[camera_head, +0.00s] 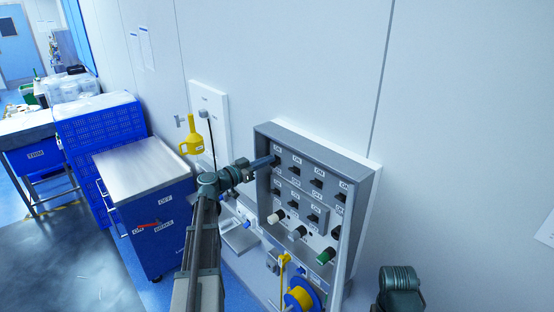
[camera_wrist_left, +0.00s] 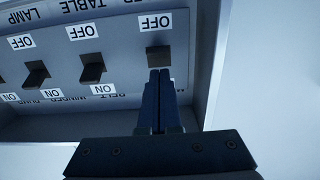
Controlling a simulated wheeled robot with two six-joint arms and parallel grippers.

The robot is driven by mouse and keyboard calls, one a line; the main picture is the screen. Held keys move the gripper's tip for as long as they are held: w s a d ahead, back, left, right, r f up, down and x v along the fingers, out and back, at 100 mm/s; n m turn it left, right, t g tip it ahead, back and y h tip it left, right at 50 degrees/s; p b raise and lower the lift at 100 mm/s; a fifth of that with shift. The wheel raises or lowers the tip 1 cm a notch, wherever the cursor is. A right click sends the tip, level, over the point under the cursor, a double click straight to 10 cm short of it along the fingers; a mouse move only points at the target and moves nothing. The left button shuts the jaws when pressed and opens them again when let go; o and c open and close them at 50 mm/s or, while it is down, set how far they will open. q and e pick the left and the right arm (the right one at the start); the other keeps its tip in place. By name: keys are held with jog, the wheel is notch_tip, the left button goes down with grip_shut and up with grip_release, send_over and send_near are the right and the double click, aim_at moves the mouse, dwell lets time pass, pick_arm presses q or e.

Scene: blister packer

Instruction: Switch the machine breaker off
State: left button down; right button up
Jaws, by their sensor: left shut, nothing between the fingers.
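The grey control panel (camera_head: 348,190) on the wall carries rows of dark toggle switches with ON and OFF labels. My left gripper (camera_head: 273,161) is shut and empty, with its tips at the top-left switch. In the left wrist view, which shows the labels upside down, the closed fingers (camera_wrist_left: 158,92) point at the end switch (camera_wrist_left: 158,57) and appear to touch it or nearly so. They hide the label beneath it. The name above this switch is cut off, so I cannot read whether it is the machine breaker. Its lever position is unclear.
Neighbouring switches (camera_wrist_left: 92,68) sit close beside. Lower on the panel are a white knob (camera_head: 276,216) and a green knob (camera_head: 326,256). A blue and yellow spool (camera_head: 303,295) stands below.

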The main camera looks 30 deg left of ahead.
pick_arm(q)
jog(key=v, duration=0.6)
jog(key=shift+s, duration=0.25)
jog(key=shift+a, duration=0.1)
dwell(0.5)
